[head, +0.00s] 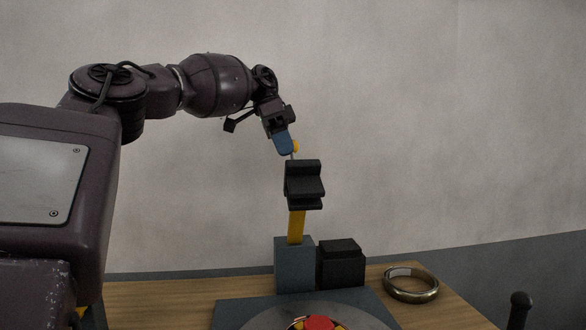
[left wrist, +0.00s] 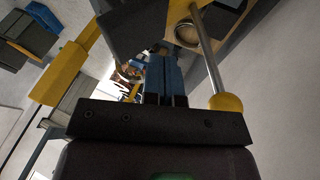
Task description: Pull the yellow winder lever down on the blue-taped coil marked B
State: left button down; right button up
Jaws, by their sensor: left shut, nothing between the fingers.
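A yellow ball knob (head: 296,147) on a thin metal rod shows at the blue fingertips of my left gripper (head: 284,143). In the left wrist view the knob (left wrist: 226,103) and its rod (left wrist: 207,50) are right of my shut, empty blue fingers (left wrist: 165,78). I cannot tell whether they touch. A yellow upright bar (head: 296,226) rises from a blue-grey block (head: 293,266), with a black stepped piece (head: 304,184) at its top. I cannot make out blue tape or a letter B. My right gripper is not in view.
A black box (head: 341,264) stands beside the blue-grey block. A metal ring (head: 410,285) lies on the wooden table (head: 150,298). A round part with a red centre (head: 319,322) is cut off at the bottom. A dark rounded post (head: 519,308) stands at the lower right.

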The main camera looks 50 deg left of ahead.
aim_at(293, 189)
pick_arm(q)
jog(key=shift+x, duration=2.9)
